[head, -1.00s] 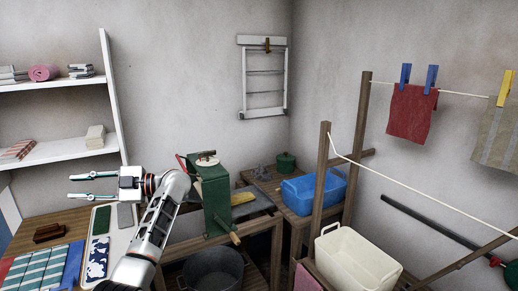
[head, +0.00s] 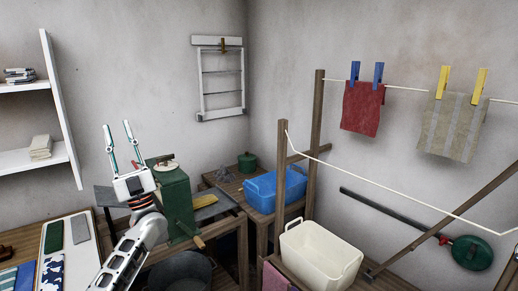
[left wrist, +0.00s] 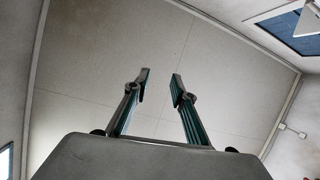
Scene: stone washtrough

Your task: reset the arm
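My left gripper (head: 121,146) points upward in the head view, in front of the wall and just left of the green wringer. Its two fingers stand apart with nothing between them. In the left wrist view the same gripper (left wrist: 160,84) shows its open, empty fingers against the ceiling. My right gripper is in neither view.
The green wringer (head: 175,205) stands close to my left wrist. A shelf (head: 32,160) is at the left. A blue tub (head: 275,192), a cream tub (head: 320,258) and a wooden rack with clothesline (head: 318,150) are at the right. A board (head: 85,262) lies lower left.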

